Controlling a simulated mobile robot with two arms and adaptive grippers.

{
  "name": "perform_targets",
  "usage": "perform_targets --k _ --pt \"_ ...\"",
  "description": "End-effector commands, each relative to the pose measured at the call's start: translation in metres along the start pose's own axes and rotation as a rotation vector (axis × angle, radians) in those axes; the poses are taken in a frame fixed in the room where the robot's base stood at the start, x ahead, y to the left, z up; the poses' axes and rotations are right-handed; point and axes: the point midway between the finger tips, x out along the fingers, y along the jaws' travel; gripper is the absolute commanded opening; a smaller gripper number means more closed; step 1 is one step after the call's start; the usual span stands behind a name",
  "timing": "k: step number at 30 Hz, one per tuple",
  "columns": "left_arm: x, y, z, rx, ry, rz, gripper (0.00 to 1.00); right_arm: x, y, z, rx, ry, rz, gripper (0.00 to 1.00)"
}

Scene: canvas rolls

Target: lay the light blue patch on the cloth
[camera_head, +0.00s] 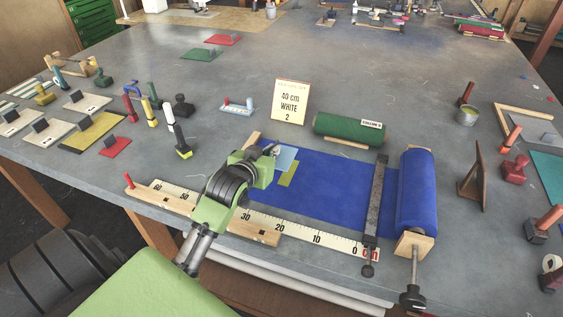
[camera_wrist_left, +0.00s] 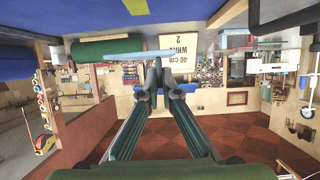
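The light blue patch (camera_head: 287,157) is at the tip of my left gripper (camera_head: 274,151), over the left end of the blue cloth (camera_head: 325,184). In the left wrist view the patch (camera_wrist_left: 143,55) shows nearly edge-on, and the fingers (camera_wrist_left: 159,70) are closed together at it. A gap shows there between the patch and the cloth (camera_wrist_left: 30,64), so the patch is held above it. In the head view a yellow-green patch (camera_head: 287,174) lies on the cloth, partly hidden by the light blue one. My right gripper is not in view.
The cloth's roll (camera_head: 417,190) and a dark metal bar (camera_head: 375,200) are at its right. A ruler (camera_head: 300,231) lies along its front. A green roll (camera_head: 349,130) and a sign card (camera_head: 289,101) stand behind. Stamps and swatches fill the table's left.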

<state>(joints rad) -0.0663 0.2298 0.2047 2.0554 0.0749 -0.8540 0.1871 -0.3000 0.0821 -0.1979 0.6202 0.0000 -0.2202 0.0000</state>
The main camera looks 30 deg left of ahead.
Motion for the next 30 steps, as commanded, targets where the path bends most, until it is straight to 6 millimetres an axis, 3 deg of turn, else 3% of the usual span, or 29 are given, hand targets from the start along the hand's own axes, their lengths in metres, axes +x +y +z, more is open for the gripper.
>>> perform_targets --k 4,13,18,30 --pt "0.025 0.010 0.016 -0.001 -0.003 0.001 0.00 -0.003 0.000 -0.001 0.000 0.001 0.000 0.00" --pt "0.047 0.017 0.032 0.000 -0.003 0.001 0.00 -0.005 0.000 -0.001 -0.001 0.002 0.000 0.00" --pt "0.055 0.016 0.053 0.000 -0.002 0.000 0.00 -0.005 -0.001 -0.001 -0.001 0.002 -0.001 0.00" --pt "0.057 0.016 0.059 0.000 0.000 0.001 0.00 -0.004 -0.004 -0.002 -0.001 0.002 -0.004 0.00"
